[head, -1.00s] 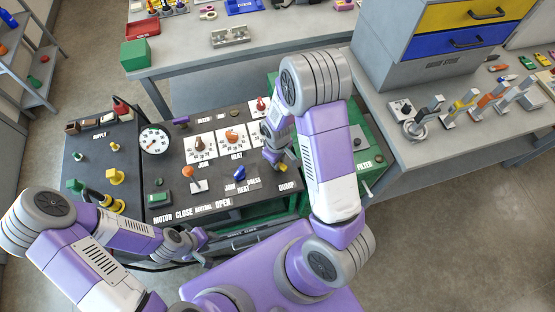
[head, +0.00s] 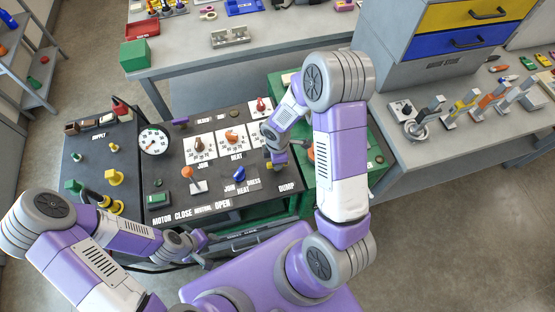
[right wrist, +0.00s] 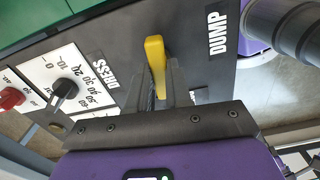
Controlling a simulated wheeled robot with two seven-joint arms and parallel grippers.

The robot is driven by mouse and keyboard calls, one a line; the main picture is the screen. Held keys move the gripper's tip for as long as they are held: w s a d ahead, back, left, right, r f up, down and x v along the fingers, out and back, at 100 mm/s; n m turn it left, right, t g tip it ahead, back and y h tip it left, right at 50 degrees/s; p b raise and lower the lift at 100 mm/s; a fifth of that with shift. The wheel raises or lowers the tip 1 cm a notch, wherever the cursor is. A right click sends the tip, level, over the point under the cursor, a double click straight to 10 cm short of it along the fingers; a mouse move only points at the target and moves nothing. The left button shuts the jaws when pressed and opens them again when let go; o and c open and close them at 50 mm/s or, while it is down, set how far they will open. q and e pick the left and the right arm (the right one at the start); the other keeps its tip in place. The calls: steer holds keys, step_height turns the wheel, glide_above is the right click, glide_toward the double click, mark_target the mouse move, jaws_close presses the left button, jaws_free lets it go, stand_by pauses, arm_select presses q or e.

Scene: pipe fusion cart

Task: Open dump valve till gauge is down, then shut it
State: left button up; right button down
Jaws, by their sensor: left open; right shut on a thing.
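The yellow dump valve lever (right wrist: 155,52) stands beside the DUMP label (right wrist: 217,32) in the right wrist view. My right gripper (right wrist: 162,75) is shut on this lever, with a finger on each side. In the head view my right gripper (head: 276,164) is above the DUMP corner of the dark panel (head: 215,188) and largely hides the lever. The round white gauge (head: 154,141) is at the panel's upper left; its needle is too small to read surely. My left gripper (head: 198,250) is open and empty near the panel's front edge.
An orange-topped lever (head: 187,172) and a blue knob (head: 239,173) stand on the panel. Dial knobs on white scales sit behind them. A green unit (head: 370,165) is right of the panel. Grey benches stand behind and to the right.

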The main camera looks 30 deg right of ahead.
steer(key=shift+n, duration=0.6)
steer(key=c, duration=1)
jaws_free()
steer(key=shift+c, duration=0.2)
step_height(320, 180, up, 8)
steer(key=shift+f+p, duration=0.2)
steer(key=shift+p, duration=0.7)
